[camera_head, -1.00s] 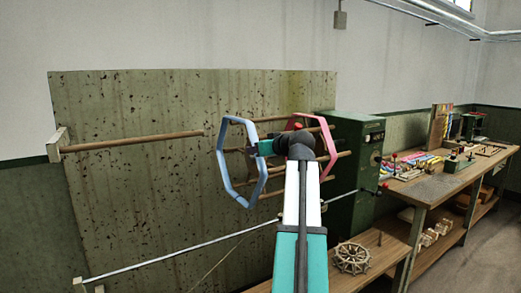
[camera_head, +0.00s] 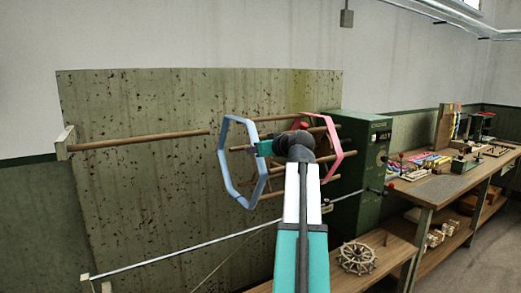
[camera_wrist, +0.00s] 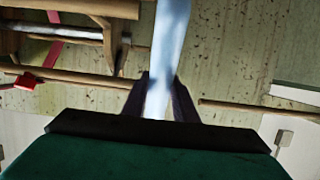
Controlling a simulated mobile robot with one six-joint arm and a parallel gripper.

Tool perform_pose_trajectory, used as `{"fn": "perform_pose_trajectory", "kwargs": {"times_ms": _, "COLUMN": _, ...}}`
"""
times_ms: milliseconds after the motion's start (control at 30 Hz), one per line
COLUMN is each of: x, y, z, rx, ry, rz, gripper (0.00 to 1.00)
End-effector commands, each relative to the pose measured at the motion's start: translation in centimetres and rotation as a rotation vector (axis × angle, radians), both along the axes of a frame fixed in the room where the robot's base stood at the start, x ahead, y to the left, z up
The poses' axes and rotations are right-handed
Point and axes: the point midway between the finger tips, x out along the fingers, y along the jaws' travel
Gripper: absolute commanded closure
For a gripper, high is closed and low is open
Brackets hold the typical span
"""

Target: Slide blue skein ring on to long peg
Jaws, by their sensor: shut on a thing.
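The blue skein ring (camera_head: 226,172) is a pale blue hexagonal hoop standing upright at the left end of the wooden reel. My gripper (camera_head: 256,148) is shut on its side; in the wrist view the ring (camera_wrist: 171,45) runs up between the fingers (camera_wrist: 160,100). The long peg (camera_head: 140,139) is a thin wooden rod reaching right from a bracket at the panel's left. Its free tip is just left of the ring in the head view, and the peg (camera_wrist: 260,112) lies right of the ring in the wrist view. The ring seems off the peg; depth is unclear.
A pink-red ring (camera_head: 337,145) sits on the reel bars (camera_head: 285,134), right of my gripper. A green machine cabinet (camera_head: 362,180) stands beyond. A metal rod (camera_head: 170,257) crosses low in front. A workbench (camera_head: 440,188) stands at the right. Space above the peg is clear.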

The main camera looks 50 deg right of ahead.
Motion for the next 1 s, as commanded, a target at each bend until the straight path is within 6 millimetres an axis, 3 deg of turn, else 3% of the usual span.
{"fn": "perform_pose_trajectory", "kwargs": {"times_ms": 1000, "x": 1.5, "y": 4.5, "z": 0.1, "rx": 0.0, "ry": -0.001, "rz": 0.0, "gripper": 1.0}}
